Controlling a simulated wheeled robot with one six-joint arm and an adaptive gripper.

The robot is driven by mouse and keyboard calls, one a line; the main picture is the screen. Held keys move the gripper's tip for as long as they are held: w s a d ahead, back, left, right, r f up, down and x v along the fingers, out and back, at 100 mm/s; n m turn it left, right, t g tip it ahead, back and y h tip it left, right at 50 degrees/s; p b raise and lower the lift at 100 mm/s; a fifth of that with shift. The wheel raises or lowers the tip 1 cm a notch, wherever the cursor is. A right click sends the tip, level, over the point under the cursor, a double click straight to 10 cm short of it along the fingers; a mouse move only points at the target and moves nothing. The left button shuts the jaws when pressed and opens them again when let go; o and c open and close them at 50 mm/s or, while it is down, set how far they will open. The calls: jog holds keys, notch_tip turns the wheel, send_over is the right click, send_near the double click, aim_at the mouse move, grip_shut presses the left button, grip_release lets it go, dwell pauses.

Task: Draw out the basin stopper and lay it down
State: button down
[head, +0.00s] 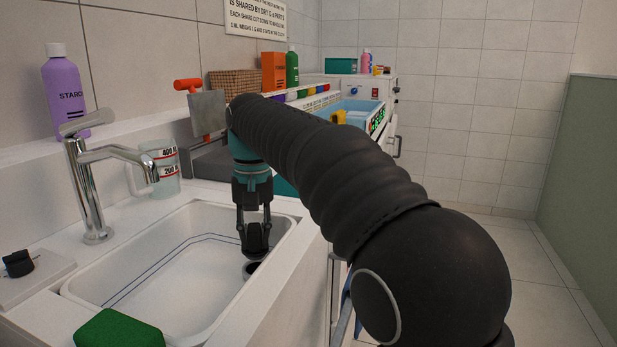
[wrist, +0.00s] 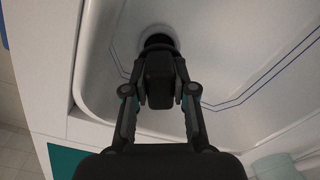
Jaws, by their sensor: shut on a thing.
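The white basin (head: 170,290) is set in the counter at left, with dark lines running round its inside. My gripper (head: 256,250) points down into its right side, just over the round drain (head: 250,272) with a pale rim. The drain also shows in the wrist view (wrist: 168,32), dark inside, beyond my fingertips (wrist: 160,75). The fingers are shut on a dark block, the stopper (wrist: 159,88), mostly hidden by the fingers in the head view. I cannot tell whether its lower end is still in the drain.
A chrome tap (head: 90,190) stands behind the basin, with a measuring jug (head: 163,172) beside it. A green block (head: 118,330) lies at the front edge and a black knob (head: 18,263) at the left. A purple starch bottle (head: 65,95) stands on the back ledge.

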jog(key=shift+r, duration=1.1)
